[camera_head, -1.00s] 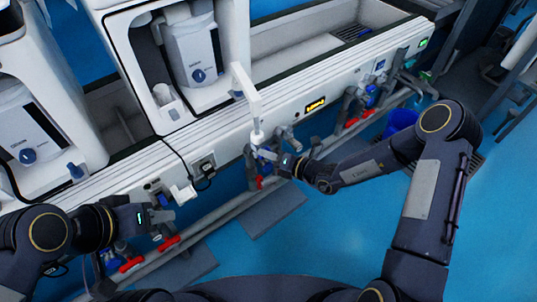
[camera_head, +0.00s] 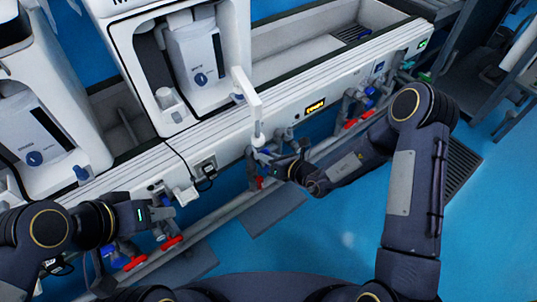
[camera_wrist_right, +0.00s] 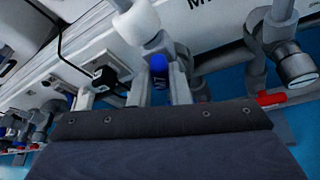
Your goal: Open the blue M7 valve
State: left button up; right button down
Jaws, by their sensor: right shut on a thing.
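The blue M7 valve handle (camera_wrist_right: 158,72) sits between the two fingers of my right gripper (camera_wrist_right: 162,86) in the right wrist view, with "M7" lettering partly visible. The right gripper is shut on it, below a white vertical pipe. In the head view my right gripper (camera_head: 270,158) is at the pipework on the front of the white bench, and the valve is mostly hidden by the fingers. My left gripper (camera_head: 166,214) is at the lower left, near other pipe fittings; its fingers appear apart with nothing visible between them.
Red-handled valves (camera_head: 171,242) line the grey pipe along the bench front; another red handle (camera_wrist_right: 270,97) is right of my right gripper in the wrist view. A black cable (camera_head: 190,170) hangs by a socket (camera_head: 205,168). The blue floor (camera_head: 330,235) in front is mostly clear.

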jog(key=n+t+h, duration=0.1)
jog(key=n+h, duration=0.1)
jog(key=n, duration=0.1)
jog(key=shift+s, duration=0.1)
dwell(0.6)
jog(key=c, duration=1.4)
grip_release()
jog(key=shift+o, duration=0.2)
jog(key=p+v, duration=0.1)
jog(key=v, duration=0.6)
jog(key=shift+s+d+p, duration=0.2)
jog(key=shift+s+p, duration=0.1)
jog(key=shift+p, duration=0.05)
jog(key=shift+r, duration=0.15)
